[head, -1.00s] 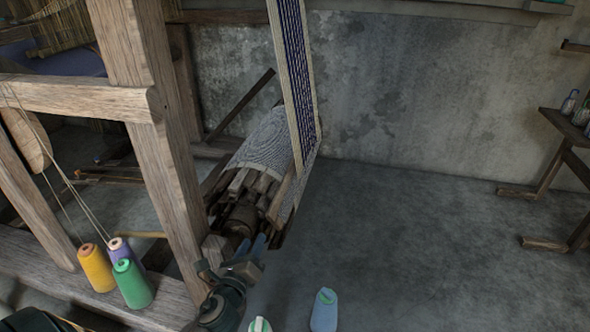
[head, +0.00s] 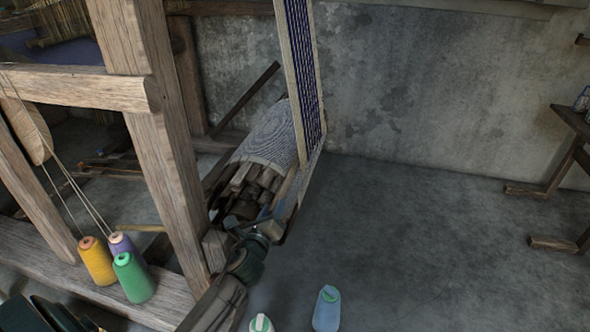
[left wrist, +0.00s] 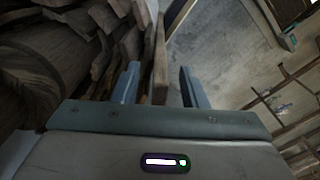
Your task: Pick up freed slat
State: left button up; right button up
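A thin wooden slat (left wrist: 160,58) stands edge-on between the two blue fingers of my left gripper (left wrist: 160,84) in the left wrist view. The fingers are apart, with a gap to the slat on each side. In the head view my left gripper (head: 274,220) is at the near end of the cloth roll (head: 268,140), where several slats lie around the beam. A slat (head: 287,187) shows at the right side of that bundle. The fingertips are partly hidden in the head view. My right gripper is not in view.
The loom's upright post (head: 160,165) stands close left of my left arm. Yellow, purple and green yarn cones (head: 133,278) stand on the lower beam. The floor (head: 430,240) to the right is clear up to a wooden stand (head: 560,180).

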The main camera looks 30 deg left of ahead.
pick_arm(q)
jog(key=shift+w+a, duration=0.15)
jog(key=shift+w, duration=0.4)
grip_shut()
jog(key=shift+r, duration=0.1)
